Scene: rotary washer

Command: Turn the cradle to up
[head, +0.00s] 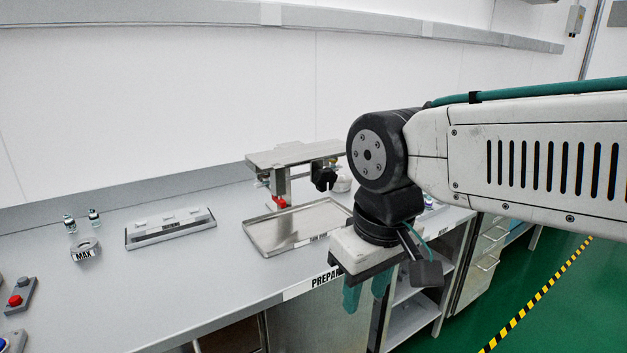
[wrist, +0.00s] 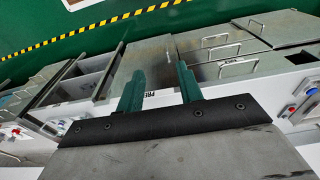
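I cannot tell for certain which part is the cradle. A metal stand with a flat top plate (head: 290,154) rises from the back of the bench. It has a black knob (head: 325,176) on its right side and a small red part (head: 278,203) low on its upright. My arm hides the right end of the stand. My gripper (head: 365,302) hangs in front of the bench's front edge, to the right of and nearer than the stand, touching nothing. In the wrist view its two teal fingers (wrist: 160,72) are apart with nothing between them.
A shallow metal tray (head: 262,246) lies before the stand. A long metal holder (head: 170,230), a roll marked MAX (head: 86,252), two small vials (head: 94,218) and a red button box (head: 18,298) are further left. Open shelves (head: 412,318) and drawers (head: 487,252) are below the bench.

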